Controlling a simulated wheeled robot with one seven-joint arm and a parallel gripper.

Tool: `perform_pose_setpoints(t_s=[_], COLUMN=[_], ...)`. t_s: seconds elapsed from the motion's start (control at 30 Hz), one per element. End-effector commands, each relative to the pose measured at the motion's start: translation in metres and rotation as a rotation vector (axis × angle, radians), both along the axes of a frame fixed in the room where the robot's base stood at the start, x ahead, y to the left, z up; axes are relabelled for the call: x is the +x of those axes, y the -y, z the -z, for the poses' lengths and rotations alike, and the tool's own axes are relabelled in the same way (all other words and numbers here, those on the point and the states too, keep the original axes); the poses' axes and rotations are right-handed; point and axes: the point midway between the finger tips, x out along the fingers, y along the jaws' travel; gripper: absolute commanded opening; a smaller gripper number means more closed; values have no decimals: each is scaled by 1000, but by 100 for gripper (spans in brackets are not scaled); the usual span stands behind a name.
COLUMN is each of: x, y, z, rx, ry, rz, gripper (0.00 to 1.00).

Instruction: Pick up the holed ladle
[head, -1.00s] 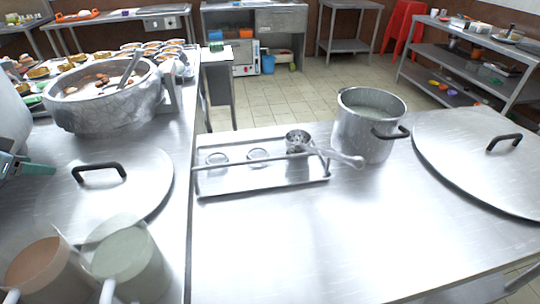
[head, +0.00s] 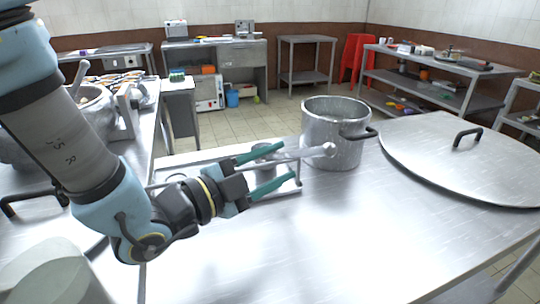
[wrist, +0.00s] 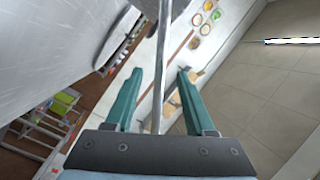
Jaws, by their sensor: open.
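In the wrist view, a thin metal handle (wrist: 158,95) runs between the open fingers (wrist: 160,76), with gaps on both sides. Much of the tray is hidden by my arm.
A large lid (head: 450,165) with a black handle lies at the right. The front middle of the table is clear. Another large pot (head: 92,103) stands at the left behind my arm.

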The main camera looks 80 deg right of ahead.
Motion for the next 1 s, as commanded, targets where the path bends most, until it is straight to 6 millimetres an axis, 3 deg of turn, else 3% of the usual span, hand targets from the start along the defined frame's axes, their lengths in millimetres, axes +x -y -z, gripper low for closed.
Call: perform_pose_setpoints(t_s=[0.33, 0.67, 1.0], x=[-29, -33, -33], y=[35, 40, 40], z=[-1, 2, 1], rx=[2, 4, 3], ry=[0, 1, 0], rz=[-2, -3, -3], gripper=[55, 53, 15])
